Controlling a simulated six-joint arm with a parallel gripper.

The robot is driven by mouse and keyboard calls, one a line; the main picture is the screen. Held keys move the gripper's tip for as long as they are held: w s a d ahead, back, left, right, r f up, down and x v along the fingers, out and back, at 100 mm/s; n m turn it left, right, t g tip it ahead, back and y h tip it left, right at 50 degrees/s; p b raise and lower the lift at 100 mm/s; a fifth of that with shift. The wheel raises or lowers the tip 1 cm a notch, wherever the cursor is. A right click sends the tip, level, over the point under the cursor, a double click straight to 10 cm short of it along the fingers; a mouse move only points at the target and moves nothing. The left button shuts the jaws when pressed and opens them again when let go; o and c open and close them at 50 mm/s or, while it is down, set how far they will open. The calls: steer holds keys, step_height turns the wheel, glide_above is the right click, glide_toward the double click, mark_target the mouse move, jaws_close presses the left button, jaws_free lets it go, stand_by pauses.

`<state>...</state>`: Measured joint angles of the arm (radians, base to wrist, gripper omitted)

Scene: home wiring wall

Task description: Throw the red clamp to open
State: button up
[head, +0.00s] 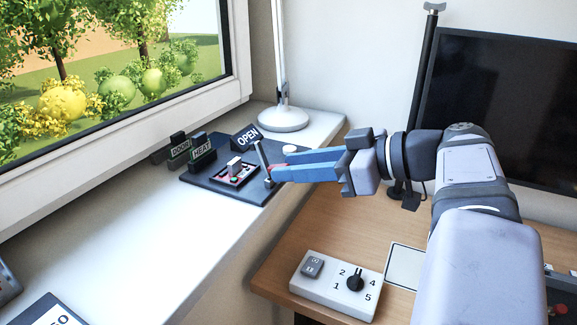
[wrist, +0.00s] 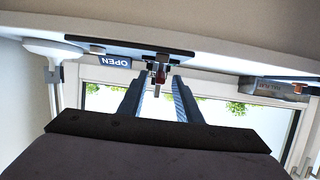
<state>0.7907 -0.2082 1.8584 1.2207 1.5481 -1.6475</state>
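The red clamp (wrist: 160,74) shows in the wrist view between my fingertips, with a grey bar sticking out by it. In the head view only a small red part (head: 275,169) shows, beside an upright grey lever (head: 263,160) on the dark board's right edge. My gripper (head: 277,170) has two blue fingers reaching left to the clamp. In the wrist view the fingers (wrist: 157,82) stand apart, with gaps on both sides of the clamp. An OPEN sign (head: 247,137) stands behind the clamp; it appears upside down in the wrist view (wrist: 115,62).
The dark board (head: 209,177) lies on the white sill and also holds a red-framed switch (head: 235,173). HEAT (head: 202,152) and DOOR (head: 180,149) signs stand left. A lamp base (head: 283,119) stands behind. A dial box (head: 336,284) sits on the desk below.

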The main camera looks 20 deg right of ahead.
steer(key=shift+v, duration=2.8)
steer(key=s+a+f+m+g+h+p, duration=0.1)
steer(key=a+f+m+g+h+p, duration=0.2)
steer(key=a+f+m+g+p, duration=0.8)
steer(key=s+d+n+h+p, duration=0.1)
steer(key=s+d+h+p, duration=0.1)
steer(key=p, duration=0.7)
steer(key=s+d+r+n+t+h+p, duration=0.1)
steer(key=s+d+h+p, duration=0.1)
steer(key=s+h+p, duration=0.2)
steer(key=s+p, duration=0.3)
steer(key=p, duration=0.3)
steer(key=shift+s+r+h, duration=0.15)
steer(key=shift+s+h, duration=0.1)
steer(key=shift+h, duration=0.15)
steer(key=shift+d, duration=0.1)
